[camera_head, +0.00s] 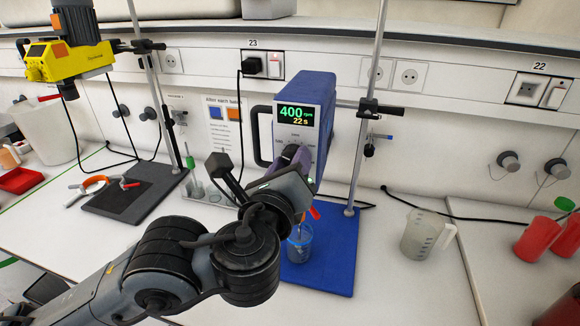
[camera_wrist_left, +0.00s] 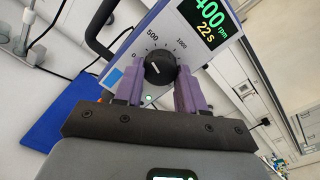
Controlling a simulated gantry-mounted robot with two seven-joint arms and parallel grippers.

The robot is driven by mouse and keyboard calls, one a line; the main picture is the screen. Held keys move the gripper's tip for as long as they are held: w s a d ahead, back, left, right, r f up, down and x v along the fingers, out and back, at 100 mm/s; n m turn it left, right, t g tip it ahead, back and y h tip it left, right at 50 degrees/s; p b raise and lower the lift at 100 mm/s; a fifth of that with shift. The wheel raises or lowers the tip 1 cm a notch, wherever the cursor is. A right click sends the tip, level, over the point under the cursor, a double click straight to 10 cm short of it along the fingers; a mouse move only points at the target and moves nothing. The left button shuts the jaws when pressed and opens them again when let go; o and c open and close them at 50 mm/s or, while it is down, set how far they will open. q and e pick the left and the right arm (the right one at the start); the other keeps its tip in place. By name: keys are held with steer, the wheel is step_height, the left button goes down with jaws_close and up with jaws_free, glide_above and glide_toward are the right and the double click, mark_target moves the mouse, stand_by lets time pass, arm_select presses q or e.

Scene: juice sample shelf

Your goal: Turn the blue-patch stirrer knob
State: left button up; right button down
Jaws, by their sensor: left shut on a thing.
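The stirrer (camera_head: 322,88) has a blue-violet housing on a stand with a blue base plate (camera_head: 338,262). Its display (camera_head: 296,117) reads 400 rpm and 22 s. In the left wrist view the black knob (camera_wrist_left: 160,68) sits on a white dial panel (camera_wrist_left: 168,28) marked 0, 500 and 1000. A light blue patch (camera_wrist_left: 112,77) shows on the panel to the left of the knob. My left gripper (camera_head: 297,158) is at the panel, its purple fingers (camera_wrist_left: 158,86) shut on the knob from both sides. In the head view the gripper mostly hides the knob. My right gripper is out of view.
A beaker (camera_head: 299,245) stands on the blue base below my left wrist. A yellow stirrer (camera_head: 68,60) on another stand is at the left. A jug (camera_head: 424,236) and red containers (camera_head: 538,238) stand at the right. The bench between the blue base and jug is clear.

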arm_select(q)
steer(key=n, duration=0.9)
steer(key=shift+b, duration=0.35)
steer(key=shift+r, duration=0.1)
steer(key=o, duration=1.1)
steer(key=shift+c, duration=0.2)
steer(key=shift+s, duration=0.1)
steer(key=p+v, duration=0.3)
steer(key=v, duration=0.7)
steer(key=shift+s+a, duration=0.2)
steer(key=shift+s, duration=0.05)
